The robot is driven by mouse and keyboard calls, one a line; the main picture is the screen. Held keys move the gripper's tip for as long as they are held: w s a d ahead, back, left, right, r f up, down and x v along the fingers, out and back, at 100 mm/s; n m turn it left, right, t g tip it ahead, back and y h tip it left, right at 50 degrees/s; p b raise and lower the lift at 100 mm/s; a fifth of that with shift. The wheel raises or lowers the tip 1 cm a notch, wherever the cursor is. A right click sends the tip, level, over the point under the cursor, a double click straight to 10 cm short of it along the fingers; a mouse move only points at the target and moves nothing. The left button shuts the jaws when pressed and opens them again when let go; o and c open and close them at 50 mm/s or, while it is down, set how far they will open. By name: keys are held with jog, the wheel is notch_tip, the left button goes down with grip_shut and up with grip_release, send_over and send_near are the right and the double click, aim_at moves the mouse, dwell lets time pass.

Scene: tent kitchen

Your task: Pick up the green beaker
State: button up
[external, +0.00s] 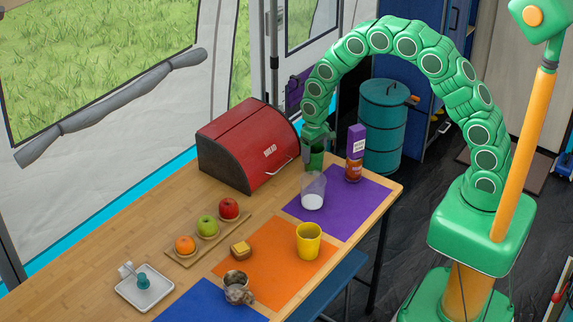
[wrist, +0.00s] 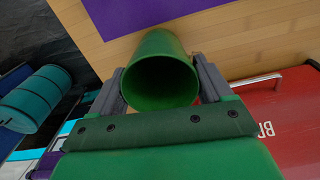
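The green beaker (wrist: 160,48) stands between the two grey fingers of my gripper (wrist: 160,80) in the wrist view, its open mouth facing the camera. A finger lies close along each side of it; I cannot tell whether both touch it. In the external view my gripper (external: 314,147) points down between the bread box and the purple mat, with the green beaker (external: 314,161) at its fingers, partly hidden. I cannot tell whether its base rests on the table.
The red bread box (external: 248,146) is close on the left. A clear glass with white contents (external: 313,190) stands just in front on the purple mat (external: 345,208). A purple-topped shaker (external: 355,152) is close on the right. Fruit (external: 207,226) and a yellow cup (external: 308,241) are nearer the camera.

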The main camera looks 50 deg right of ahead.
jog(key=shift+c, duration=1.3)
jog(key=shift+r, duration=0.1)
